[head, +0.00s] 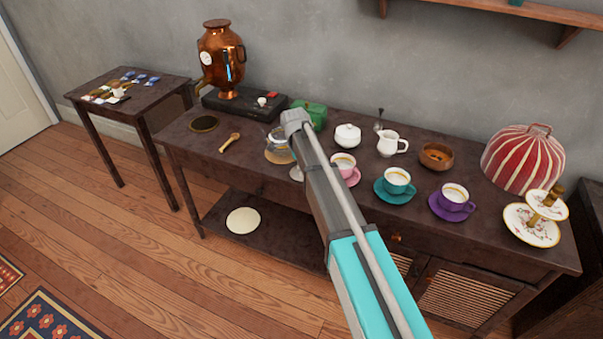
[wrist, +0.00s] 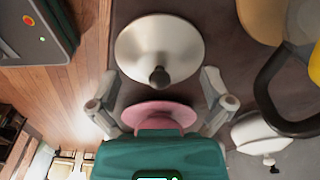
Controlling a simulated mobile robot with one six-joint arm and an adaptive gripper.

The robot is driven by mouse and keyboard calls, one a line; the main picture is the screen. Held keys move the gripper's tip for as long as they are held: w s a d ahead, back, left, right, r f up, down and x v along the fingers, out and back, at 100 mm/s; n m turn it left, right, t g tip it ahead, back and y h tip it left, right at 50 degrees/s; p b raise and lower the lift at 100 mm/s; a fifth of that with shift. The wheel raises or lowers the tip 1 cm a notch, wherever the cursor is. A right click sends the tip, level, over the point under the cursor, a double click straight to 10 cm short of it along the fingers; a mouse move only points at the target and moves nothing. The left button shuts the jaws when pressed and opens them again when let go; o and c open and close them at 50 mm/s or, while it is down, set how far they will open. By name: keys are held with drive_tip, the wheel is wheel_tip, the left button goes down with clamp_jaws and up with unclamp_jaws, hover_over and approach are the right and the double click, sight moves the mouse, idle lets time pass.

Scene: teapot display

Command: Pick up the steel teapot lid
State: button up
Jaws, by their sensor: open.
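The steel teapot lid (wrist: 160,42) is a pale, shiny disc with a dark knob in the upper middle of the wrist view. In the head view a small pale piece of what looks like it (head: 296,173) shows beside my arm, mostly hidden. My gripper (wrist: 158,78) is open and empty. Its two fingers stand left and right of the knob in the picture, apart from the lid. I cannot tell the height between them. The gripper's fingers are hidden behind my arm in the head view.
A pink saucer (wrist: 160,112) shows between the fingers. A dark handle (wrist: 282,92) and white lidded pot (wrist: 262,138) are at right.

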drive_tip(key=c, duration=1.3)
drive_tip(key=shift+s, duration=0.1)
drive_tip(key=shift+c, duration=0.2)
drive_tip(key=shift+r, duration=0.1)
drive_tip(key=shift+r, duration=0.15)
clamp_jaws()
drive_tip(key=shift+r+p, duration=0.7)
drive_tip(key=shift+p, duration=0.3)
drive_tip(key=s+d+r+p, duration=0.4)
drive_tip(key=s+r+p, duration=0.7)
drive_tip(key=s, duration=0.2)
